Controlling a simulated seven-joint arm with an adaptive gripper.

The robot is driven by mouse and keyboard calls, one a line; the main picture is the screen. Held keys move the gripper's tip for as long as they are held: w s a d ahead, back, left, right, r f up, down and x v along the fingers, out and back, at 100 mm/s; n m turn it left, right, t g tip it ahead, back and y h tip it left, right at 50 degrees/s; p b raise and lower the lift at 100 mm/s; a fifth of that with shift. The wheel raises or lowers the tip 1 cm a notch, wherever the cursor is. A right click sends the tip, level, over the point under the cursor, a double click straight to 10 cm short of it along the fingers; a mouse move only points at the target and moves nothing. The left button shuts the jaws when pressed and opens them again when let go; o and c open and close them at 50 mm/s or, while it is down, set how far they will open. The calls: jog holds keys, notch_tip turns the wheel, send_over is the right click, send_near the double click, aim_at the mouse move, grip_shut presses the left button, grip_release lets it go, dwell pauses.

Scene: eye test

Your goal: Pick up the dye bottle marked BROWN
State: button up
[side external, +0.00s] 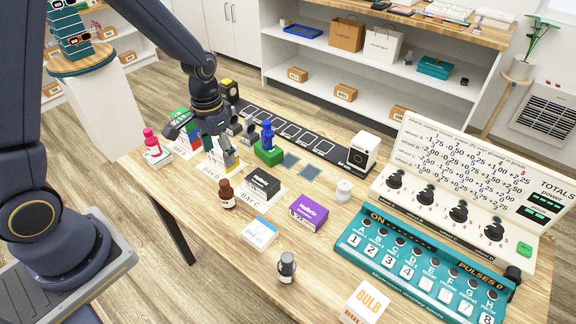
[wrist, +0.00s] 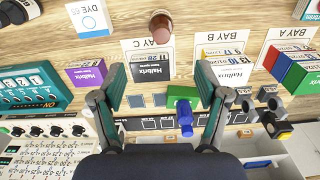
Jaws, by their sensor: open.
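A brown bottle (side external: 226,193) stands upright on the table at the front of the BAY C card; no marking on it is readable. In the wrist view the brown bottle (wrist: 160,23) shows at the top edge, beyond my fingertips and apart from them. My gripper (side external: 204,146) is over the table behind the bottle, near the boxes of the bays. In the wrist view my gripper (wrist: 160,85) is open, its two fingers wide apart with nothing held between them.
A black Halbrix box (side external: 263,183) stands close behind the bottle, and a purple box (side external: 308,212) to its right. A blue bottle (side external: 267,135) stands on a green block (side external: 267,154). A pink bottle (side external: 151,140), dark bottle (side external: 286,267) and teal console (side external: 420,265) stand farther off.

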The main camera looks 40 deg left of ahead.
aim_at(227, 191)
notch_tip(227, 191, down, 15)
jog(key=shift+a+r, duration=0.1)
jog(key=c, duration=1.3)
